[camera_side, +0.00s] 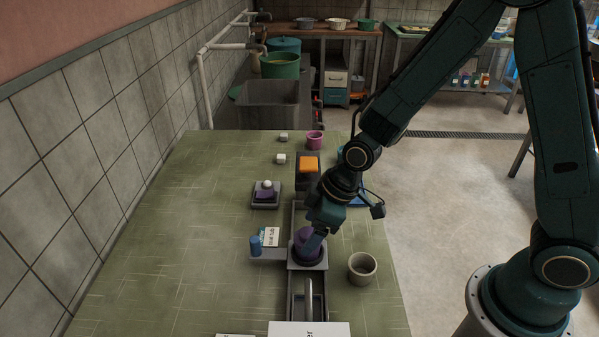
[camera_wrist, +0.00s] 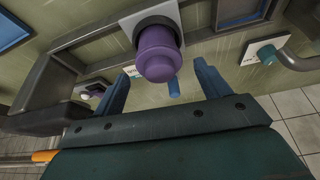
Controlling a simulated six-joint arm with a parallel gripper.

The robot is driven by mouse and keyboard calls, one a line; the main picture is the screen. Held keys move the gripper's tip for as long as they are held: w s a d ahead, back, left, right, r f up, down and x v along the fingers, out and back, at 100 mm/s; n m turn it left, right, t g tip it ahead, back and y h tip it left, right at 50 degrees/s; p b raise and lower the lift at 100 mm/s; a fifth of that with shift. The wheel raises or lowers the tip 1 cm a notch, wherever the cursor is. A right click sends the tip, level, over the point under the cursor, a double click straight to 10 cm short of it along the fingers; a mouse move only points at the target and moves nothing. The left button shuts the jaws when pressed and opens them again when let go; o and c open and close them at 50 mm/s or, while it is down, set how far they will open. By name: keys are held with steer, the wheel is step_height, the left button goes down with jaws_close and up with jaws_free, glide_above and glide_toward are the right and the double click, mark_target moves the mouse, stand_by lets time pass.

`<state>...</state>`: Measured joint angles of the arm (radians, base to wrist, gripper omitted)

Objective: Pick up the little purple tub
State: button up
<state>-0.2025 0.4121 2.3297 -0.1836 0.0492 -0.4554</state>
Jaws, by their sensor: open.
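The little purple tub (camera_side: 303,238) stands upright on a grey square station (camera_side: 318,264) of the rail in the side view, partly hidden by my gripper. In the wrist view the purple tub (camera_wrist: 158,53) is round, with a narrower end facing the camera. My gripper (camera_side: 316,240) comes down over it from the upper right. In the wrist view its two blue fingers (camera_wrist: 161,72) are spread apart, with the tub just beyond and between their tips. I see a gap on both sides and no clear contact.
A blue peg (camera_side: 256,244) and a small label card (camera_side: 270,236) sit left of the station. A beige cup (camera_side: 362,267) stands close on the right. A grey tray (camera_side: 265,204) holds a purple piece and white ball. The left of the table is clear.

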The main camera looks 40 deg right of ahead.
steer(key=shift+x, duration=1.15)
steer(key=c, duration=1)
